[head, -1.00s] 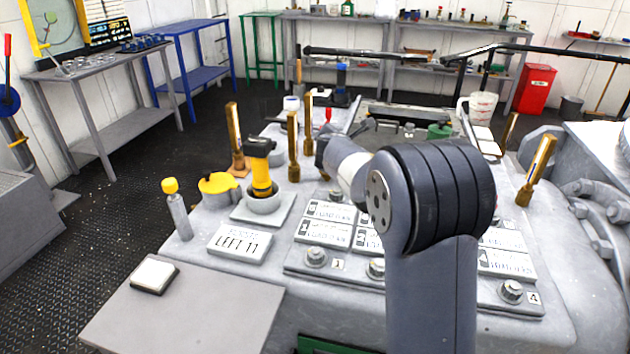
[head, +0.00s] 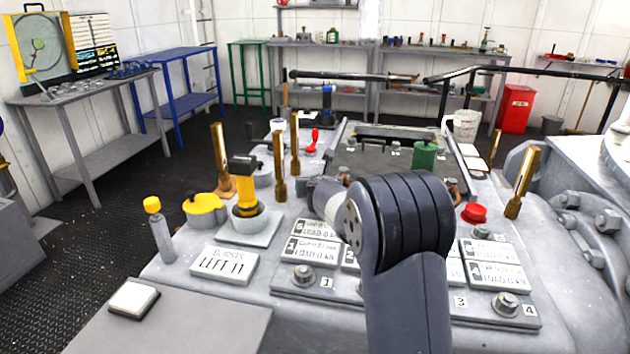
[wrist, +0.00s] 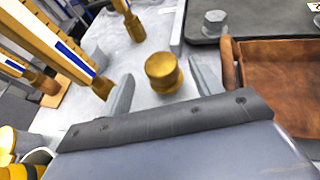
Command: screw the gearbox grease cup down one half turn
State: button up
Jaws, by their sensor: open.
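A short round brass cup with a domed cap, which looks like the grease cup (wrist: 163,72), stands upright on the pale grey deck in the wrist view. My gripper (wrist: 162,78) is open, with one finger on each side of the cup. A gap shows between the cup and each finger in this view. I cannot tell how far the fingertips are above the deck. In the head view my arm hides the cup and the fingers.
Tall brass posts (wrist: 55,45) stand close on the left in the wrist view. A brown open tray (wrist: 275,85) and a grey bolt head (wrist: 215,22) lie to the right. In the head view, a green canister (head: 425,155) and a red knob (head: 474,213) are near my arm.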

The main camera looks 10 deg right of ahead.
jog(key=shift+x, duration=1.35)
jog(key=shift+c, duration=0.3)
jog(key=shift+p, duration=0.3)
jog(key=c, duration=0.9)
